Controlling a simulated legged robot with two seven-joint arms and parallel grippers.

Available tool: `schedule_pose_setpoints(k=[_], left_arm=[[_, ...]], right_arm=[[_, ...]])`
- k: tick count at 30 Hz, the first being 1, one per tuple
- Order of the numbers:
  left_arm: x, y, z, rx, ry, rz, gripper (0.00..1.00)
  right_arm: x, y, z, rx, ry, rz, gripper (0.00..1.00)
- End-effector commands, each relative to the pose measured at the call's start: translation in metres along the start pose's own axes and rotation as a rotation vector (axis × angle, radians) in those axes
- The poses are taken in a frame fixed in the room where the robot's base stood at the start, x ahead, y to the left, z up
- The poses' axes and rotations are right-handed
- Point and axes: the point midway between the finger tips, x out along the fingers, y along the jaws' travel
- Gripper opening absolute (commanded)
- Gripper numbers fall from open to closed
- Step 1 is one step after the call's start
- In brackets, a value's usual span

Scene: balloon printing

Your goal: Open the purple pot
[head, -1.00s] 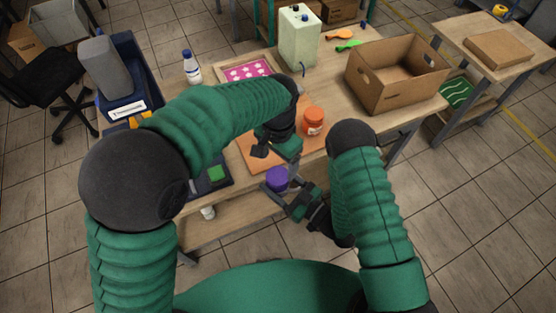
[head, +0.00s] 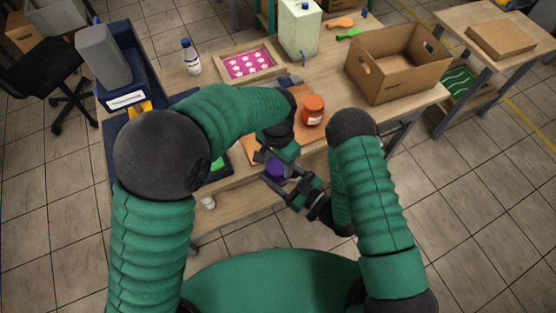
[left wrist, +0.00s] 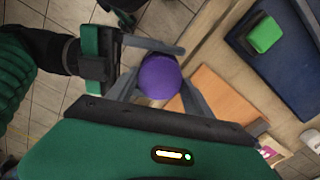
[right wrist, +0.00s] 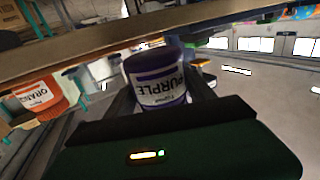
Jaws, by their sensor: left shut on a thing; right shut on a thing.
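The purple pot (head: 275,168) is held in the air just off the front edge of the table. My right gripper (head: 283,178) is shut on its body. In the right wrist view the pot (right wrist: 158,78) sits between the fingers, its "PURPLE" label upside down in the picture. My left gripper (head: 272,159) is shut on the pot's purple lid. In the left wrist view the round lid (left wrist: 160,77) is between the left fingers, with the right gripper reaching in from the left. Whether the lid is loose cannot be told.
An orange pot (head: 313,110) stands on the orange board (head: 285,140) on the table. Behind are a cardboard box (head: 398,62), a pale green canister (head: 299,30), a framed pink screen (head: 248,64) and a white bottle (head: 190,57). The air in front of the table is clear.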

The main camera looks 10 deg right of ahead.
Motion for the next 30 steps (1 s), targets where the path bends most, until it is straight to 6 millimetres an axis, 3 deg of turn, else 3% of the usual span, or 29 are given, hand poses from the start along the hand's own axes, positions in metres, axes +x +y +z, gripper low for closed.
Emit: schedule_pose_setpoints(k=[1,5,6,10,19,27,30], left_arm=[[0.0,0.0,0.0,0.0,0.0,0.0,0.27],[0.0,0.0,0.0,0.0,0.0,0.0,0.1],[0.0,0.0,0.0,0.0,0.0,0.0,0.63],[0.0,0.0,0.0,0.0,0.0,0.0,0.8],[-0.002,0.0,0.0,0.0,0.001,0.0,0.81],[-0.04,0.0,-0.001,0.0,0.003,-0.001,0.81],[-0.045,0.0,0.0,-0.001,0.0,0.0,0.81]], right_arm=[[0.0,0.0,0.0,0.0,0.001,0.0,0.0],[0.0,0.0,0.0,0.0,0.001,0.0,0.0],[0.0,0.0,0.0,0.0,0.001,0.0,0.0],[0.0,0.0,0.0,0.0,0.001,0.0,0.0],[0.0,0.0,-0.001,0.0,0.001,0.0,0.0],[0.0,0.0,0.0,0.0,0.001,0.0,0.0],[0.0,0.0,-0.001,0.0,0.002,0.0,0.0]])
